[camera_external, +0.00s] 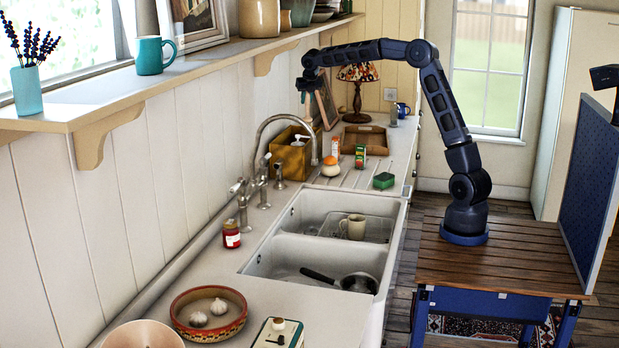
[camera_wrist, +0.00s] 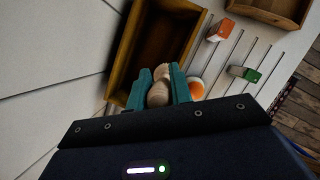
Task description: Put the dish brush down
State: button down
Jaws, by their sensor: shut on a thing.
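My gripper (camera_external: 307,92) is raised above the back of the counter, over the area of a yellow-brown wooden box (camera_external: 288,160). In the wrist view its teal fingers (camera_wrist: 160,88) are closed on a pale wooden piece, the dish brush (camera_wrist: 158,94). The brush points away from the camera, so most of its length is hidden. The open box (camera_wrist: 124,62) lies below and just left of the fingers; its visible inside is dark. In the external view a small pale item (camera_external: 300,139) shows at the box; I cannot tell whether it is the brush.
An orange-and-white round object (camera_external: 330,167) stands beside the box. The tap (camera_external: 283,118) and double sink (camera_external: 325,245) are nearer. Ribbed counter between items is bare.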

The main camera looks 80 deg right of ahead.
jog(key=s+d+f+m+g, duration=0.1)
jog(key=s+d, duration=0.5)
jog(key=s, duration=0.6)
jog(key=s+d+m, duration=0.2)
jog(key=s+d, duration=0.3)
jog(key=s, duration=0.6)
jog(key=s+d+f+m+g, duration=0.1)
jog(key=s+d, duration=0.5)
jog(key=s, duration=0.6)
notch_tip(320, 180, down, 19)
jog(key=shift+w+a+h, duration=0.25)
jog(key=shift+w+h, duration=0.05)
jog(key=c, duration=1.3)
grip_release()
jog(key=shift+o, duration=0.2)
